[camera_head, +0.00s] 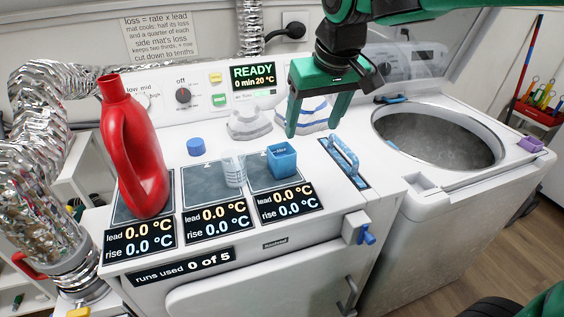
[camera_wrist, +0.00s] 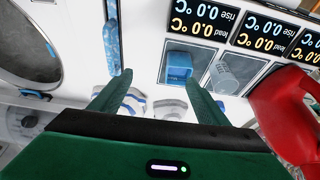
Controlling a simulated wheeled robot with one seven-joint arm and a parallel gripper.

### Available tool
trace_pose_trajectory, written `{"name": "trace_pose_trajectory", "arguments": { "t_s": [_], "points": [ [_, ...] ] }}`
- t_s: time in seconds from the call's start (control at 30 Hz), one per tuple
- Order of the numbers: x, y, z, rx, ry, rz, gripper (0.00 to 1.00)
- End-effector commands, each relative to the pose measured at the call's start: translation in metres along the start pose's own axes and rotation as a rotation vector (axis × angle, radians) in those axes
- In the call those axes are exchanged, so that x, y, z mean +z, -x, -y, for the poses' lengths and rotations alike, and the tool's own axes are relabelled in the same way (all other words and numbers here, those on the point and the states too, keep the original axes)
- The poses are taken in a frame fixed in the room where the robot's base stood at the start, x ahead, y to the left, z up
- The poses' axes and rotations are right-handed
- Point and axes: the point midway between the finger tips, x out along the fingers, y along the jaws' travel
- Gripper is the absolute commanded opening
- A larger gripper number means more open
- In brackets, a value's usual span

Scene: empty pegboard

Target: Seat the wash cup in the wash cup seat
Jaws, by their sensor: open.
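A small blue square cup (camera_head: 281,160) with a marking on its side stands upright on the rightmost grey mat on the dryer top. It also shows in the wrist view (camera_wrist: 178,68). A clear cup (camera_head: 233,172) stands on the middle mat and also shows in the wrist view (camera_wrist: 230,74). I cannot tell for certain which is the wash cup, and no part is clearly marked as its seat. My green gripper (camera_head: 313,125) is open and empty, pointing down above the back of the dryer top, right of and behind the blue cup, apart from it.
A tall red jug (camera_head: 133,150) stands on the left mat, with a blue cap (camera_head: 196,146) nearby. A blue handle (camera_head: 345,155) lies right of the blue cup. Folded cloths (camera_head: 250,122) lie behind. The open washer (camera_head: 440,130) is at the right; foil ducting (camera_head: 40,140) at the left.

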Motion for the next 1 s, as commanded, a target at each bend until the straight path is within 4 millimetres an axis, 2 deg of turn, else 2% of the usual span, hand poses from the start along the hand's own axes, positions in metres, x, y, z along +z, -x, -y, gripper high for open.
{"name": "trace_pose_trajectory", "arguments": {
  "t_s": [0.03, 0.1, 0.2, 0.5, 0.73, 1.0],
  "points": [
    [-0.008, 0.002, 0.020, -0.017, 0.033, -0.012, 0.69],
    [-0.014, 0.004, 0.037, -0.033, 0.059, -0.023, 0.69],
    [-0.018, -0.002, 0.048, -0.043, 0.077, -0.030, 0.69],
    [-0.019, -0.043, 0.047, -0.041, 0.073, -0.029, 0.69],
    [-0.020, -0.057, 0.046, -0.041, 0.072, -0.030, 0.69],
    [-0.021, -0.093, 0.044, -0.040, 0.072, -0.029, 0.69]
  ]
}}
